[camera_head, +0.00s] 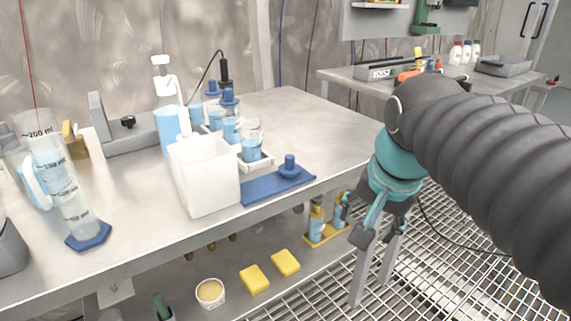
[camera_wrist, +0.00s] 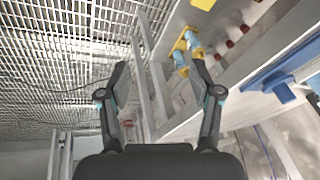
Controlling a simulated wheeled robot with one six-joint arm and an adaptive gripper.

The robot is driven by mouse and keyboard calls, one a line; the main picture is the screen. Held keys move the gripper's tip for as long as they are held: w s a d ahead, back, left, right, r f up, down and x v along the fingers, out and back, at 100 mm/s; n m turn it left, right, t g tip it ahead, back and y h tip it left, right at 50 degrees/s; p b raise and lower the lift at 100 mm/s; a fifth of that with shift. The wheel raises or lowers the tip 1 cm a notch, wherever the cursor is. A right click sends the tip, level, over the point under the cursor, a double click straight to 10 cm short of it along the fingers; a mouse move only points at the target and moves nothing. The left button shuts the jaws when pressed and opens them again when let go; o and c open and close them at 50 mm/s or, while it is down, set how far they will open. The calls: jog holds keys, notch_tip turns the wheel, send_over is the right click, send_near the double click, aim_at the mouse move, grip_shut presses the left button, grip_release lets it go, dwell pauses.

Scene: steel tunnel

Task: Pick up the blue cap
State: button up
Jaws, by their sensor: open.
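The blue cap (camera_head: 290,166) stands on a flat blue strip (camera_head: 262,188) near the front right of the steel table. It has a round flange and a narrower knob on top. In the wrist view, a small blue piece that looks like the cap (camera_wrist: 284,93) is at the right, beside the blue strip (camera_wrist: 270,70). My gripper (camera_head: 381,230) is open and empty, pointing down to the right of the table's front edge, over the grated floor. It is apart from the cap. Both fingers also show spread in the wrist view (camera_wrist: 160,76).
A white box (camera_head: 205,175) stands just left of the strip. Behind it are bottles and a beaker (camera_head: 251,140) of blue liquid in a white tray. Yellow sponges (camera_head: 285,262) lie below. The table's right end is clear.

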jog(key=w+a+r+m+g, duration=0.2)
jog(key=w+a+r+m, duration=0.4)
jog(key=w+r+m, duration=0.3)
notch_tip(320, 180, up, 7)
jog(key=m+g+p, duration=0.1)
jog(key=m+g, duration=0.1)
jog(key=m, duration=0.6)
send_over(290, 156)
jog(key=shift+m, duration=0.3)
jog(key=f, duration=0.5)
jog(key=f+b, duration=0.1)
jog(key=f, duration=0.2)
jog(key=shift+w+a+f, duration=0.1)
jog(key=shift+w+f, duration=0.1)
jog(key=shift+w, duration=0.1)
jog(key=shift+s+f+b, duration=0.15)
jog(key=shift+f+b, duration=0.2)
jog(key=shift+f, duration=0.95)
jog(key=shift+s+f+b, duration=0.15)
jog(key=shift+f+b, duration=0.15)
jog(key=shift+f, duration=1)
jog(key=c, duration=0.7)
